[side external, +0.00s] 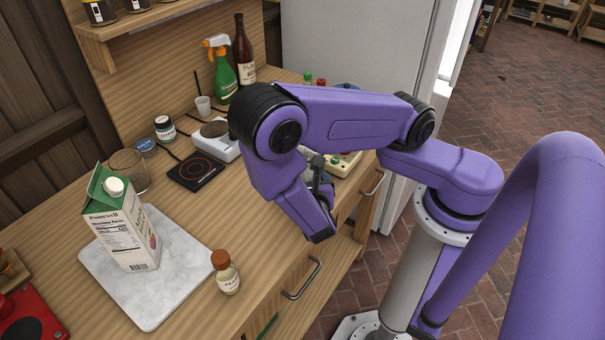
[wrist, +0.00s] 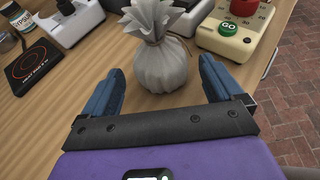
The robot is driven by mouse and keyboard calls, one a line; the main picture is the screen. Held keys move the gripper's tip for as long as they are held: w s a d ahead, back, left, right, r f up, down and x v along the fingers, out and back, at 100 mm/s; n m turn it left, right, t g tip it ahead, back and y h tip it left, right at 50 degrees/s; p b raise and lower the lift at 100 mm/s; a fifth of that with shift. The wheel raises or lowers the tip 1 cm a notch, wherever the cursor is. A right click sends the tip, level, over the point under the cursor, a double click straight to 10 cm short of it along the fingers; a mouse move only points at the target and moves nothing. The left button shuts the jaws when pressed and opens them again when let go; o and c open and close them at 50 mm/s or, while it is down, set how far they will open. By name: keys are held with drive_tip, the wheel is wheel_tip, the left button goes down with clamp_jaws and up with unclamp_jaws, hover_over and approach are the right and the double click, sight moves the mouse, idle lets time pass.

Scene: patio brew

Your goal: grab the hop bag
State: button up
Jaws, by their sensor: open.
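The hop bag (wrist: 157,58) is a pale grey cloth bag with a gathered, ruffled top, standing upright on the wooden counter in the wrist view. My gripper (wrist: 160,82) is open, with its two blue fingers apart. The left finger points to the left of the bag's lower body and the right finger to its right. The bag sits just beyond and between the fingertips, and I cannot tell whether either finger touches it. In the side external view my arm hides the bag and most of my gripper.
A beige box with a green GO button (wrist: 237,30) stands right of the bag. A black hot plate (wrist: 34,66) lies to the left, near a white scale (side external: 213,138). A milk carton (side external: 122,222) stands on a marble board (side external: 180,262), with a small bottle (side external: 226,272) beside it.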

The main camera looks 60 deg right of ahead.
drive_tip(key=shift+x, duration=1.75)
drive_tip(key=shift+s+r, duration=0.1)
drive_tip(key=c, duration=1)
drive_tip(key=shift+r, duration=0.15)
